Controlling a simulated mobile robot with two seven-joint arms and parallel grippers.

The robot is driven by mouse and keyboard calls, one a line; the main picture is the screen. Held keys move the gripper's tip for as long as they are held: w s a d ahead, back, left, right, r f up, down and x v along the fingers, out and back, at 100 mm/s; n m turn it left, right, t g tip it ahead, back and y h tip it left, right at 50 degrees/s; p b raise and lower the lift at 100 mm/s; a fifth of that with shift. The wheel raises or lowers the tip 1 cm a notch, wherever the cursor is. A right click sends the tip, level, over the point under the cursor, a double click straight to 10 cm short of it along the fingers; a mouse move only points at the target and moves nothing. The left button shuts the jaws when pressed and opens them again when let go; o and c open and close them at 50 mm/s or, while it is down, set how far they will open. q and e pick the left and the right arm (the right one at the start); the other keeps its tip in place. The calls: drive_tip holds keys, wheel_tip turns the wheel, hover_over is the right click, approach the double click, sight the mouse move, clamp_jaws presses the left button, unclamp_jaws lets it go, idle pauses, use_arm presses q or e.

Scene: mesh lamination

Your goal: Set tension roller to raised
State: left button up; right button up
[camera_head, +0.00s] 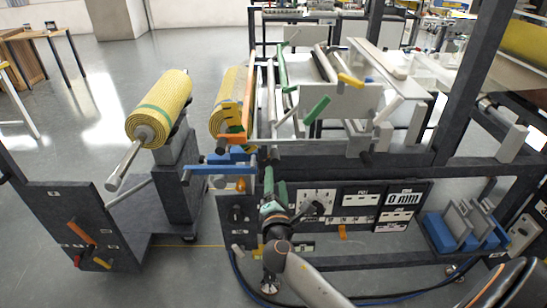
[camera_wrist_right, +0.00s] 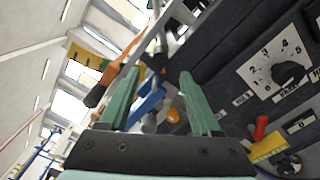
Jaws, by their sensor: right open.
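My right gripper (camera_head: 272,188) is in front of the machine's lower panel, its green fingers pointing up towards the roller end. In the right wrist view the gripper (camera_wrist_right: 159,78) is open, with nothing held between its fingers. A blue lever (camera_head: 218,169) sticks out to the left beside the fingers, and an orange lever (camera_head: 233,138) lies above it. In the wrist view the orange lever (camera_wrist_right: 108,72) has a black grip, and the blue part (camera_wrist_right: 150,102) shows beyond the fingers. Which part is the tension roller I cannot tell. My left gripper is out of view.
A yellow mesh roll (camera_head: 160,108) sits on a dark stand at left; another yellow roll (camera_head: 229,102) is behind the levers. A numbered dial (camera_wrist_right: 288,72) is on the panel to the right of the fingers. A blue rack (camera_head: 440,232) stands at right. Floor shows at left.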

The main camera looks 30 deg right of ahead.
sight(275, 162)
drive_tip(key=x, duration=1)
drive_tip(key=shift+w, duration=0.1)
drive_tip(key=shift+c, duration=0.3)
clamp_jaws()
idle(0.8)
